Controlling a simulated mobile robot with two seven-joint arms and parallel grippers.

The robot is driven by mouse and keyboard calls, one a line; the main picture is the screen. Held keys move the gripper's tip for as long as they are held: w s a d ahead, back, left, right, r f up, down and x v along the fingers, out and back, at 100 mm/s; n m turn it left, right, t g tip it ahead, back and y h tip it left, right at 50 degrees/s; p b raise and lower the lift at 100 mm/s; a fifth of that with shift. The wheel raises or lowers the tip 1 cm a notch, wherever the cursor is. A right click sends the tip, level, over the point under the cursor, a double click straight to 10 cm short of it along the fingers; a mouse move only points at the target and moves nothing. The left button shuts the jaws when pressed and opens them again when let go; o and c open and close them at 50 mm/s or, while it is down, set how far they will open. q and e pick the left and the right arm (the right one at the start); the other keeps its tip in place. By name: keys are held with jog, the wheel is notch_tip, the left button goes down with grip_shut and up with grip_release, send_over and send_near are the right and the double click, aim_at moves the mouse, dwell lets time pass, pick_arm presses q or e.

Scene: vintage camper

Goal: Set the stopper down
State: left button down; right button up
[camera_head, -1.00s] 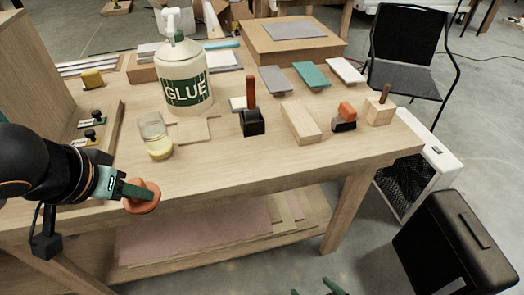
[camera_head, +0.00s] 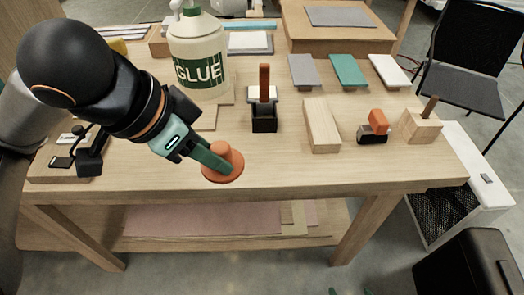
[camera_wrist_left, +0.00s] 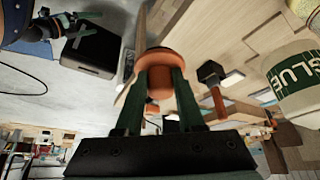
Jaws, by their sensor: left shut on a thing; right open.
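The stopper (camera_head: 224,164) is an orange disc with a small knob, in the head view near the workbench's (camera_head: 290,178) front edge. My left gripper (camera_head: 217,159) is shut on its knob. The stopper also shows between the green fingers in the left wrist view (camera_wrist_left: 160,60). I cannot tell whether its disc touches the bench top. My right gripper is open and empty, away from the bench; it shows at the upper left of the left wrist view (camera_wrist_left: 94,25). Only its green tips show at the bottom of the head view.
A glue jug (camera_head: 198,62) stands behind my left arm. A black holder (camera_head: 264,122) with a red handle, a wood block (camera_head: 321,125), an orange-and-black tool (camera_head: 373,128) and a wooden block with a peg (camera_head: 420,126) stand to the right. Bare bench top lies between stopper and block.

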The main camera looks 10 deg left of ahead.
pick_arm(q)
jog(key=w+p, duration=0.1)
jog(key=p, duration=0.1)
jog(key=shift+w+p, duration=0.3)
jog(key=shift+w, duration=0.05)
jog(key=w+f, duration=0.3)
jog(key=w+f+b, duration=0.1)
jog(key=w+f, duration=0.2)
jog(key=w, duration=0.1)
jog(key=w+f+b, duration=0.1)
jog(key=w+f, duration=0.2)
jog(key=w, duration=0.1)
jog(key=shift+w+a, duration=0.1)
jog(key=shift+w, duration=0.05)
jog(key=shift+w+f, duration=0.1)
jog(key=shift+f, duration=0.1)
jog(key=f, duration=0.2)
jog(key=f+b, duration=0.1)
jog(key=shift+w+f, duration=0.15)
jog(key=shift+w, duration=0.1)
jog(key=shift+f, duration=0.15)
jog(key=shift+f, duration=0.15)
jog(key=c, duration=0.5)
grip_release()
